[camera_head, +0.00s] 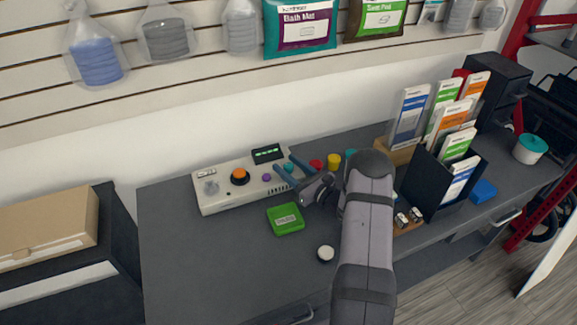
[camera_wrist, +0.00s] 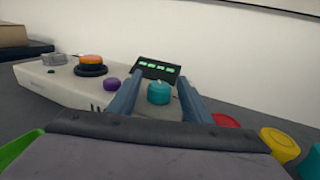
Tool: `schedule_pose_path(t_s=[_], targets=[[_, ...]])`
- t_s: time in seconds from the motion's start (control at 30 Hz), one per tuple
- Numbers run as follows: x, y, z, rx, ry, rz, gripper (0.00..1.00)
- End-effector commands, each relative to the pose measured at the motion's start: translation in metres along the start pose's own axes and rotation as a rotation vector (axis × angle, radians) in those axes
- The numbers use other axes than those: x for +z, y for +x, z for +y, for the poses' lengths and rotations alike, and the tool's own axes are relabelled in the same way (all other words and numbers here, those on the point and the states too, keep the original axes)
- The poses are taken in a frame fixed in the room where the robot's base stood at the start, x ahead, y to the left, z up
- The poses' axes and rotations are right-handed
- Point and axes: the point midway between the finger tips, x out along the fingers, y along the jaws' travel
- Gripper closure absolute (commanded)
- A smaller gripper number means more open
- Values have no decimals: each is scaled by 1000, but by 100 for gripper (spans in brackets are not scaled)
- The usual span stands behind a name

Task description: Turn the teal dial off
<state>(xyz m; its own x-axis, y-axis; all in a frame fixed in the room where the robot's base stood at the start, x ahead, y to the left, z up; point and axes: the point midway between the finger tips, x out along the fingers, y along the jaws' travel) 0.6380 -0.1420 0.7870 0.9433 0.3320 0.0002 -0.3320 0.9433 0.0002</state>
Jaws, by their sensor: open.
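The teal dial (camera_wrist: 159,93) sits at the right end of a beige control panel (camera_wrist: 50,88), below a small display with lit green marks (camera_wrist: 155,69). A small pale mark shows on the dial's top. In the head view the teal dial (camera_head: 289,167) shows between my fingers. My gripper (camera_wrist: 161,84) is open, one finger to each side of the dial in the wrist view; I cannot tell whether either finger touches it. In the head view my gripper (camera_head: 284,165) reaches over the panel's right end from the right.
The panel also carries an orange button (camera_head: 239,175) and a purple knob (camera_head: 267,177). Red (camera_head: 316,165) and yellow (camera_head: 334,161) round items stand right of my gripper. A green box (camera_head: 286,218) and a white round item (camera_head: 326,253) lie in front. The desk's front left is clear.

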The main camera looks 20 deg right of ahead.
Motion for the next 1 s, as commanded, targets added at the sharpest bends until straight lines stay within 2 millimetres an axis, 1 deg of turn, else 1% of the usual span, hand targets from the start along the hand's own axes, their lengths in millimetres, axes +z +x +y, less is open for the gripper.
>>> schedule_pose_path(t_s=[0.03, 0.07, 0.1, 0.17, 0.2, 0.23, 0.47, 0.63, 0.8, 1.0], targets=[[0, 0, 0, 0, 0, 0, 55], [0, 0, 0, 0, 0, 0, 60], [0, 0, 0, 0, 0, 0, 70], [0, 0, 0, 0, 0, 0, 84], [0, 0, 0, 0, 0, 0, 93], [0, 0, 0, 0, 0, 0, 97], [-2, 0, -1, 28, -1, -5, 96], [-4, 0, -2, 126, -4, -8, 96], [-3, 1, -2, 226, -5, -8, 96], [0, 0, 0, 268, -1, -1, 96]])
